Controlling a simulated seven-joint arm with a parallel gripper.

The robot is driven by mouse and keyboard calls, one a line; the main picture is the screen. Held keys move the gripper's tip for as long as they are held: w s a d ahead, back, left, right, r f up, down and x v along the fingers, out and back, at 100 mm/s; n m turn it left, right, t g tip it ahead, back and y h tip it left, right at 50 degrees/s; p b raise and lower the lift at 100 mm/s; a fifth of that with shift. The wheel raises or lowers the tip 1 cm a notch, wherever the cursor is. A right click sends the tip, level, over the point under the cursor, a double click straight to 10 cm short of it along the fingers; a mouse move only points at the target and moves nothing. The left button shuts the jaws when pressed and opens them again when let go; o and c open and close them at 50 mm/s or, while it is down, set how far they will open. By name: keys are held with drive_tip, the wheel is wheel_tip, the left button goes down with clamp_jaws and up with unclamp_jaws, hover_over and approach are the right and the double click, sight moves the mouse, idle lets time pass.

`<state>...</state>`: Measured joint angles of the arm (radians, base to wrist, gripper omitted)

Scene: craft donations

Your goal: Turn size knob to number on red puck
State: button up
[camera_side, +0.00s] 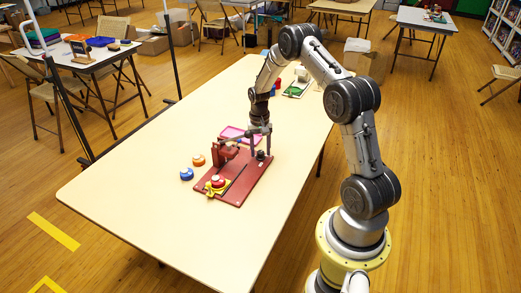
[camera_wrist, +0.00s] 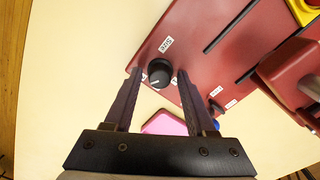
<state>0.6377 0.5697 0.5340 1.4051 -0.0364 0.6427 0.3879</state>
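The size knob (camera_wrist: 160,72) is black with a pale pointer line and sits on the red machine base (camera_side: 243,183), next to a small white label. My gripper (camera_wrist: 160,74) is open, with one finger on each side of the knob; whether they touch it I cannot tell. In the side view the gripper (camera_side: 261,133) points down over the base's far right end, by the dark knob (camera_side: 260,155). An orange-red puck (camera_side: 198,160) and a blue puck (camera_side: 187,174) lie on the table left of the machine. A red round piece (camera_side: 217,181) sits on a yellow plate. No number is readable.
A red upright part (camera_side: 225,151) of the machine stands left of my gripper. A pink tray (camera_side: 232,132) lies behind the machine and shows in the wrist view (camera_wrist: 163,124). More items lie at the table's far end. The near table (camera_side: 170,222) is clear.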

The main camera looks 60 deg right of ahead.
sight(260, 152)
drive_tip(key=shift+o, duration=0.2)
wheel_tip(260, 152, up, 14)
drive_tip(key=shift+w, duration=0.15)
idle(0.5)
drive_tip(key=shift+a+f, duration=0.1)
